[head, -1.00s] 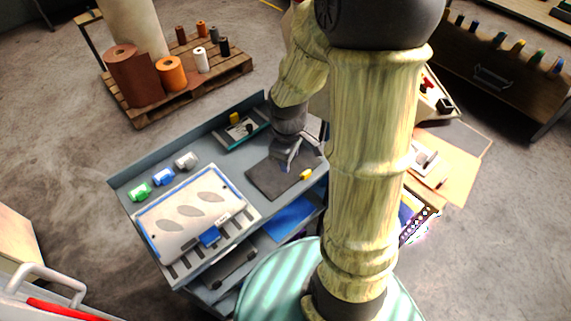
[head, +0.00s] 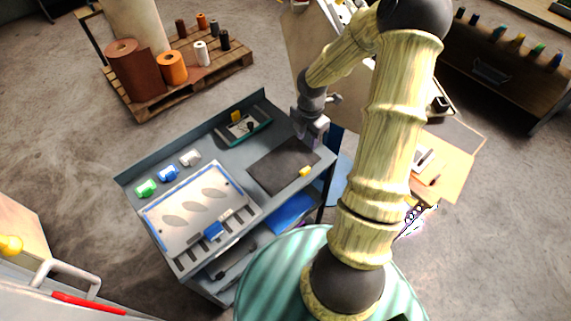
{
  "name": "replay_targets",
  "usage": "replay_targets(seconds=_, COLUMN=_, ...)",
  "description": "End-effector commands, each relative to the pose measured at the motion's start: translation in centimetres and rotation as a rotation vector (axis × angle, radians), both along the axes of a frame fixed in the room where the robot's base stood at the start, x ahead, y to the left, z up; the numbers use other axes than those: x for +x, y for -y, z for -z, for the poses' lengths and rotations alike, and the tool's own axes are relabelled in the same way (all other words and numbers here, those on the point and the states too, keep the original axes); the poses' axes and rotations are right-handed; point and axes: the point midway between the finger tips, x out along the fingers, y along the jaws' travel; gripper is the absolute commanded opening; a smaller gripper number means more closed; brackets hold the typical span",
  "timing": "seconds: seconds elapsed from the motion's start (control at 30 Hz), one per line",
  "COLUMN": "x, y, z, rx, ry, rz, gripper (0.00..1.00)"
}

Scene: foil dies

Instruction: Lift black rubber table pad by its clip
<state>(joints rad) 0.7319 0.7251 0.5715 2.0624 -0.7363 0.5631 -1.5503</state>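The black rubber table pad (head: 278,168) lies flat on the right part of the grey bench top in the head view. A small yellow clip (head: 305,172) sits on its front right edge. My gripper (head: 316,137) is beyond the pad's far right corner, near the bench's right edge, and apart from the clip. Nothing shows in it. Its fingers are small and dark, partly hidden by the wrist, so I cannot tell how far apart they are.
A pale plate with leaf shapes (head: 190,208) and a blue clip (head: 213,231) lies left of the pad. A teal tray (head: 247,128) stands behind it. Green, blue and white rolls (head: 168,173) line the bench's left side. A pallet (head: 215,75) with rolls stands beyond.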

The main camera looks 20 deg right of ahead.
Motion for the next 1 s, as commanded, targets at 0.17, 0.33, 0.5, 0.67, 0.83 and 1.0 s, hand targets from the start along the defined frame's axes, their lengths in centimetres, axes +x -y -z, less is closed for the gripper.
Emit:
replay_targets(seconds=0.17, x=-0.1, y=-0.2, z=2.4, rx=0.001, ry=-0.005, rz=-0.003, gripper=0.38)
replay_targets(seconds=0.33, x=-0.1, y=-0.2, z=5.4, rx=0.001, ry=-0.005, rz=-0.003, gripper=0.38)
replay_targets(seconds=0.5, x=-0.1, y=-0.1, z=8.4, rx=0.001, ry=-0.004, rz=-0.001, gripper=0.38)
replay_targets(seconds=0.67, x=-0.1, y=-0.1, z=10.9, rx=0.001, ry=-0.004, rz=-0.002, gripper=0.38)
replay_targets(seconds=0.83, x=-0.1, y=0.0, z=11.9, rx=0.0, ry=-0.001, rz=0.002, gripper=0.38)
replay_targets(seconds=1.0, x=0.0, y=0.0, z=11.9, rx=0.0, ry=-0.001, rz=0.002, gripper=0.38)
